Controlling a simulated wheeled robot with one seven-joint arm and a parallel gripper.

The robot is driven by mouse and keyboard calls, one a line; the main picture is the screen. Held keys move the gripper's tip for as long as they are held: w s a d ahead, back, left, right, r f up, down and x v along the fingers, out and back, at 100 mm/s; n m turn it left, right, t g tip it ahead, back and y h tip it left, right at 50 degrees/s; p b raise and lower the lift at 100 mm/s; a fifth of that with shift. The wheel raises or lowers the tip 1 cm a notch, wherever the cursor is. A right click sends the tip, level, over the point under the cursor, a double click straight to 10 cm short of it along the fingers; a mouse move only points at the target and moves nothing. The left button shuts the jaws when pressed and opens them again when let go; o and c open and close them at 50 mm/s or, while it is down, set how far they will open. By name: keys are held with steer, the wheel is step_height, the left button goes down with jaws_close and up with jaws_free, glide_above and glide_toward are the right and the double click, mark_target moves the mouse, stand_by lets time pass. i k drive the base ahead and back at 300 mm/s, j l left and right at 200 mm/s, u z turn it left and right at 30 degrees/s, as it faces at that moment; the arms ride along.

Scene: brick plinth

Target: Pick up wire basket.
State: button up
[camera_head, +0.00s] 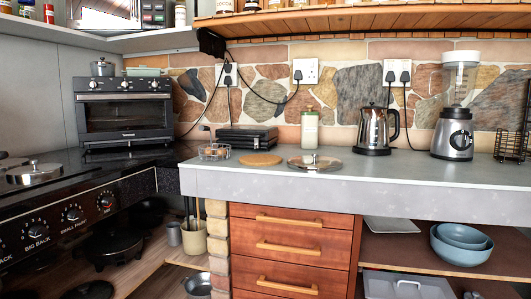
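A small, low, round container with thin wire-like sides (214,152) sits on the left part of the grey counter and looks like a wire basket. Something brownish shows in it, too small to make out. A black wire rack or basket (511,146) stands at the right end of the counter, partly cut off by the picture edge. I cannot tell which of the two the task names. My gripper is not in view.
A round brown board (261,159) and a silver lid (314,162) lie near the counter's front. The stove (75,205) is left.

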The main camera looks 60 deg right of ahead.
mark_target(202, 128)
steer(key=z, duration=1.4)
